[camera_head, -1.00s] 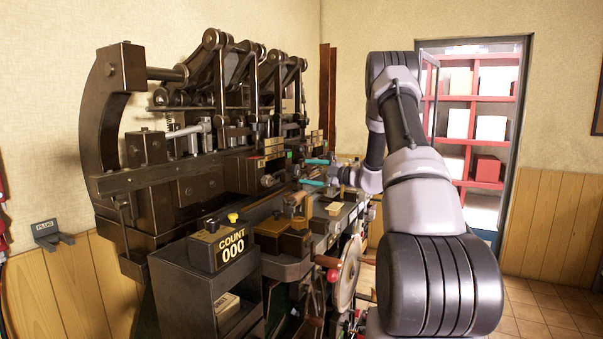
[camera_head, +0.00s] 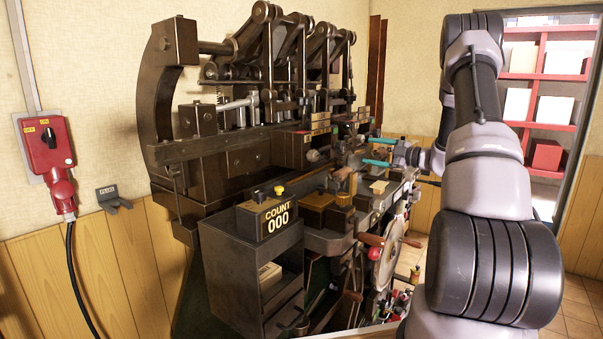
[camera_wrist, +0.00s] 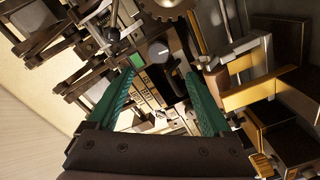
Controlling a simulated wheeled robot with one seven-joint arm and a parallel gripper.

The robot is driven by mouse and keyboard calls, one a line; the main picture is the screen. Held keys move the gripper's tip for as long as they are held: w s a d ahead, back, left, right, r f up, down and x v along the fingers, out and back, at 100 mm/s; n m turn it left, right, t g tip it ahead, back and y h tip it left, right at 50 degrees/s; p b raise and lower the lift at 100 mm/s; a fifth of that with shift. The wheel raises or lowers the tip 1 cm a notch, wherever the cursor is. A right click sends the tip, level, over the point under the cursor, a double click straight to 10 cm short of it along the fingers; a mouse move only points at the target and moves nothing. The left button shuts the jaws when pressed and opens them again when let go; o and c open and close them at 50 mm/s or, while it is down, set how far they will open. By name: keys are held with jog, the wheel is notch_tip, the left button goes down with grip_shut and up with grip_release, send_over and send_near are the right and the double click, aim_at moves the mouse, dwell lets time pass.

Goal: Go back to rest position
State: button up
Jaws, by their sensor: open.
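My gripper (camera_head: 378,151) is at the right side of the cam press (camera_head: 225,165), beyond the count box. Its two teal fingers are apart, one above the other in the head view, with nothing seen between them. In the wrist view my gripper (camera_wrist: 165,100) also shows open, its green fingers spread left and right. Behind the fingers are parts of the press, among them a green square button, a round dark knob and a toothed wheel (camera_wrist: 168,8). I cannot tell how far the fingertips are from these parts.
A black box marked COUNT 000 (camera_head: 278,219) stands on a dark open shelf unit (camera_head: 240,262). A handwheel (camera_head: 388,262) sits low on the press front. A red switch box (camera_head: 48,145) with a cable is on the left wall. An open doorway with red shelves (camera_head: 541,77) is at right.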

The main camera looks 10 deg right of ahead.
jog(key=s+a+r+n+g+h, duration=0.1)
jog(key=s+a+r+n+g, duration=0.4)
jog(key=s+a+n, duration=0.5)
jog(key=s+a+r+n+g+h, duration=0.1)
jog(key=s+a+r+n+g, duration=0.3)
jog(key=s+a+r+n, duration=0.55)
jog(key=s+d+n+t+h, duration=0.2)
jog(key=s+n+h, duration=0.6)
jog(key=s+n, duration=1.1)
jog(key=n+t, duration=0.1)
jog(key=n, duration=0.8)
jog(key=shift+h, duration=0.3)
jog(key=shift+d, duration=0.1)
